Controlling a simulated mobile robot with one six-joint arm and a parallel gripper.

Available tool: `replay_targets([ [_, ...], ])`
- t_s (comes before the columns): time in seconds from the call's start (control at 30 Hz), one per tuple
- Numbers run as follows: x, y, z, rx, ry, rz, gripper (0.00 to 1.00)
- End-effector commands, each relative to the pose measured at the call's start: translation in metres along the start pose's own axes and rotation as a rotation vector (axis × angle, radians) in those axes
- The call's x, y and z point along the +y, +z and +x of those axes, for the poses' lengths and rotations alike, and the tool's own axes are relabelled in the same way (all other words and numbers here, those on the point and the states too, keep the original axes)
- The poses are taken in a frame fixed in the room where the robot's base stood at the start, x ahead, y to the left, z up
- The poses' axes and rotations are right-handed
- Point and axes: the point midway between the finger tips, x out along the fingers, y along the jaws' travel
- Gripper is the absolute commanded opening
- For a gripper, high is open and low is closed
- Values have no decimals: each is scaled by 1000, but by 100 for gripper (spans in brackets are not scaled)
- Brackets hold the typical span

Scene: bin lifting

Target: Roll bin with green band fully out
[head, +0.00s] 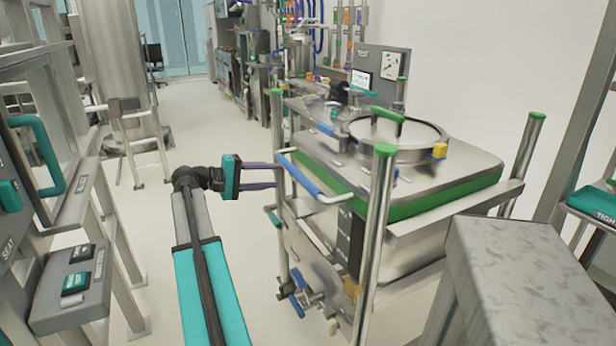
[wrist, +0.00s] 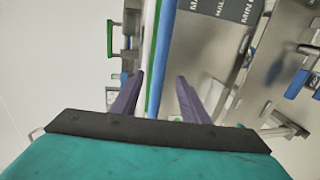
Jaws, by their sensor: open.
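The bin with the green band (head: 430,204) is a steel bin on a frame with upright green-capped posts, at the right in the head view. A blue push handle (head: 304,181) sticks out on its near left side. My gripper (head: 279,175) is beside this handle, with its purple fingers open. In the wrist view my gripper (wrist: 160,78) has its fingers apart, with a long blue, white and green bar (wrist: 157,50) seen between them. I cannot tell whether either finger touches the bar.
A grey block (head: 520,265) stands at the near right. A steel frame with a teal handle (head: 45,155) and a teal button (head: 76,283) stands at the left. The aisle floor (head: 190,115) is clear.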

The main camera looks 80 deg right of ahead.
Motion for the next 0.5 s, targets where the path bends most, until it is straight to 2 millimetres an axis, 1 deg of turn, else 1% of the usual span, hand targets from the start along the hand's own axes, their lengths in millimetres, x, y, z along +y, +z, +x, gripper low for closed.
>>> replay_targets([
  [0.13, 0, 0, 2, 0, 0, 0, 41],
  [0.27, 0, 0, 9, -1, 0, 0, 41],
  [0.37, 0, 0, 17, 0, 0, 0, 41],
  [0.5, 0, 0, 35, -2, 0, 0, 41],
])
